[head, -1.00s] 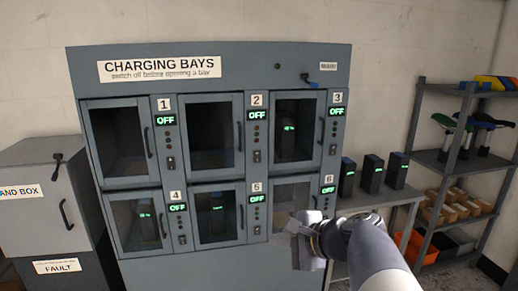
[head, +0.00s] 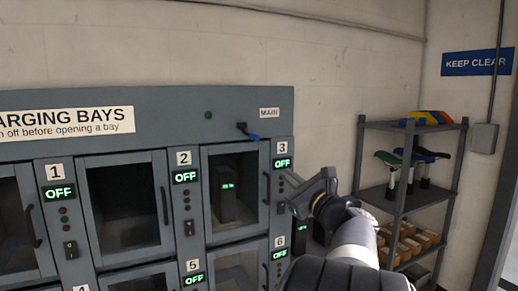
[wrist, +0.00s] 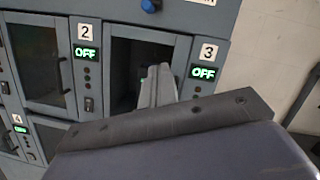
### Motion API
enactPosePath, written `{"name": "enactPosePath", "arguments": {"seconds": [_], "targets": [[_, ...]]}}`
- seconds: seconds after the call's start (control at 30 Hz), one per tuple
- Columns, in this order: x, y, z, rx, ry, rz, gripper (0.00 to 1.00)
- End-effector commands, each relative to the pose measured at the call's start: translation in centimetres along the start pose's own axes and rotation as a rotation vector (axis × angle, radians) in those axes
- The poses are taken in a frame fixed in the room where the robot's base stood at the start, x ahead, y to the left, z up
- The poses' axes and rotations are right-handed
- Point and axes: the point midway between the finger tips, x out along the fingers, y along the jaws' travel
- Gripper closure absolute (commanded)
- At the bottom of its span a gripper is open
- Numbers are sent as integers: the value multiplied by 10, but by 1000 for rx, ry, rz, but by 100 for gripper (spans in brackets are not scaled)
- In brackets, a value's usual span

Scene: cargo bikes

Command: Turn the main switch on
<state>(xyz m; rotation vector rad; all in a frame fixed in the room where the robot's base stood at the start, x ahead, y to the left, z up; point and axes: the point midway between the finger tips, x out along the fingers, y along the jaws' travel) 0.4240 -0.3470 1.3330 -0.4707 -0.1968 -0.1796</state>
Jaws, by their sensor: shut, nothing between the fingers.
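The main switch (head: 247,132) is a dark lever with a blue end on the cabinet's top panel, left of the MAIN label (head: 269,113). The lever slants down to the right. Its blue end (wrist: 150,5) also shows at the top edge of the wrist view. My gripper (head: 288,184) is shut and empty, in front of bay 3's right side, below and right of the switch and apart from it. In the wrist view my fingers (wrist: 158,84) point up toward bay 3. All readable bay displays say OFF.
The charging cabinet (head: 130,155) has several glazed doors with protruding handles; bay 3 holds a battery (head: 226,190). A shelf rack (head: 405,195) with saddles and boxes stands at right.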

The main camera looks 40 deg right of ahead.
Motion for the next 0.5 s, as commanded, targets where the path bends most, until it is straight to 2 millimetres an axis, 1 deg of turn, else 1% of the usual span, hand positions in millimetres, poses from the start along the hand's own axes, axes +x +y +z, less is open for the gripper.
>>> {"name": "enactPosePath", "arguments": {"seconds": [0.17, 0.27, 0.37, 0.5], "targets": [[1, 1, 0, -1, 1, 2, 100], [8, 0, 1, 0, 1, 3, 100], [22, 1, 2, 1, 0, 6, 100], [51, 1, 2, 2, 0, 7, 100]]}}
